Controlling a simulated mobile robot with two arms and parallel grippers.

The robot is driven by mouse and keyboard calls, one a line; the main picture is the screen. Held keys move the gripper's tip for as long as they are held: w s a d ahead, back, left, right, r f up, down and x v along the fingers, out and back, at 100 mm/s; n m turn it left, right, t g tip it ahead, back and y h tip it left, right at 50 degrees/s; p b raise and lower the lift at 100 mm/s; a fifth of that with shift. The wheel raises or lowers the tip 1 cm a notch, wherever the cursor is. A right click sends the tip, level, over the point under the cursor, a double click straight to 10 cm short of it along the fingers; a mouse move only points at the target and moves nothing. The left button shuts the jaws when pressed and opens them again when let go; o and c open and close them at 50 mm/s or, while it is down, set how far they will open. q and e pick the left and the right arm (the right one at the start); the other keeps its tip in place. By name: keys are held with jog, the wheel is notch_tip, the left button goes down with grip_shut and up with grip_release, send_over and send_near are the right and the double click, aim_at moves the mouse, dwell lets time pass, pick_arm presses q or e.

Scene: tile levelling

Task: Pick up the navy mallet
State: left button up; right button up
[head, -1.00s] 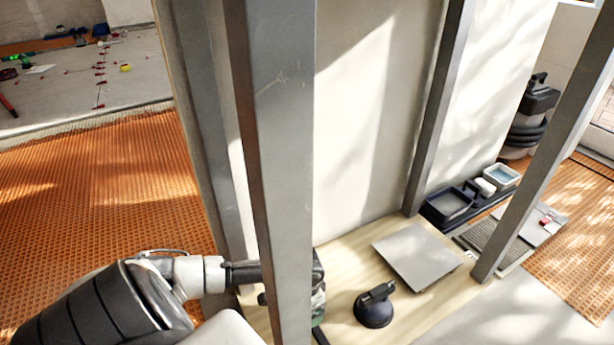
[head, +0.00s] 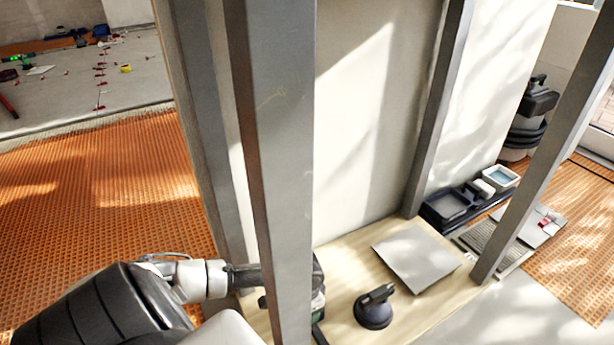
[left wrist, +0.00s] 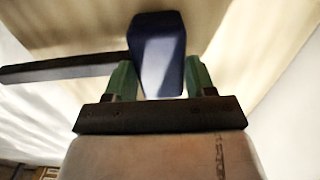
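The navy mallet (left wrist: 157,50) shows in the left wrist view, with its blocky head between the green fingers of my left gripper (left wrist: 160,80). A long dark bar, which looks like its handle, runs out to the left. Small gaps show beside the head near the palm, and I see no firm grip. In the head view my left arm comes in from the lower left. A grey post hides most of the left gripper (head: 318,318) and I cannot make out the mallet there. My right gripper is not in view.
Grey upright posts (head: 282,170) stand between me and the wooden surface (head: 345,250). On that surface are a grey tile (head: 416,257) and a black suction cup (head: 374,309). Dark trays (head: 447,206) stand farther right. Orange matting (head: 95,190) covers the floor at left.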

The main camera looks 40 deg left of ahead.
pick_arm(q)
jog(key=c, duration=0.6)
